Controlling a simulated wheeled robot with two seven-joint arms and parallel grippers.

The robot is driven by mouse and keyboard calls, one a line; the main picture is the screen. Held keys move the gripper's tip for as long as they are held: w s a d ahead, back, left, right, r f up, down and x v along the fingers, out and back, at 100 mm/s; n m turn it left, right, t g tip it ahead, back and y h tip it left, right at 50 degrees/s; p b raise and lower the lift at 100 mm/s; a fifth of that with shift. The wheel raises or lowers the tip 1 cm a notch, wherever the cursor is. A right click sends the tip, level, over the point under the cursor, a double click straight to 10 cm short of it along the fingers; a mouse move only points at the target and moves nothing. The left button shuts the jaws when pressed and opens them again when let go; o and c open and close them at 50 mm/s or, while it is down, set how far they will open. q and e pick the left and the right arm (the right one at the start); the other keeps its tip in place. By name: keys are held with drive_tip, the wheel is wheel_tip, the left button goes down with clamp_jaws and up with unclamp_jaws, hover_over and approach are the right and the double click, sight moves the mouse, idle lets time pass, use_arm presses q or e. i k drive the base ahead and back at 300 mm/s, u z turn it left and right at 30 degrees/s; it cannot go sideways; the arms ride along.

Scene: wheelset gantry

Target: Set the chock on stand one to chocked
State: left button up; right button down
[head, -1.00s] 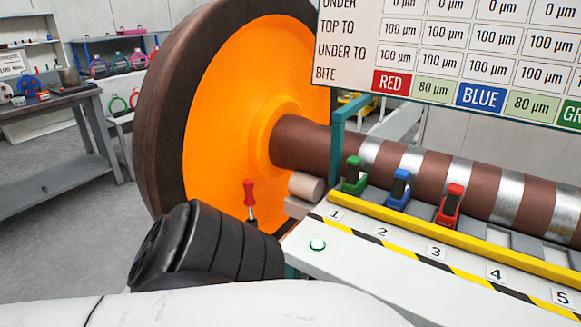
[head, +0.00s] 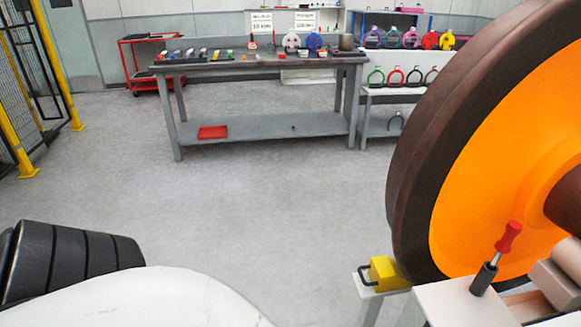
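A yellow chock (head: 385,273) with a dark loop handle on its left side sits on a small pale grey stand (head: 368,306) at the lower right of the head view. Its right side is close to the lower rim of the large wheel (head: 412,190); I cannot tell whether it touches. The wheel has a dark brown rim and an orange face. A red-handled lever (head: 508,238) rises, tilted right, from a dark sleeve in front of the orange face. Neither gripper shows; only parts of my arm are at the lower left.
A grey workbench (head: 262,66) with a red tray (head: 212,132) on its lower shelf stands at the back. Coloured ring-shaped tools stand on shelves to its right. A red cart (head: 155,60) and yellow-posted fence (head: 62,75) are at the left. The grey floor between is clear.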

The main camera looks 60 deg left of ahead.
sight(384, 274)
drive_tip(key=u, duration=1.05)
drive_tip(key=i, duration=0.5)
drive_tip(key=u, duration=2.3)
drive_tip(key=i, duration=2.15)
drive_tip(key=z, duration=3.15)
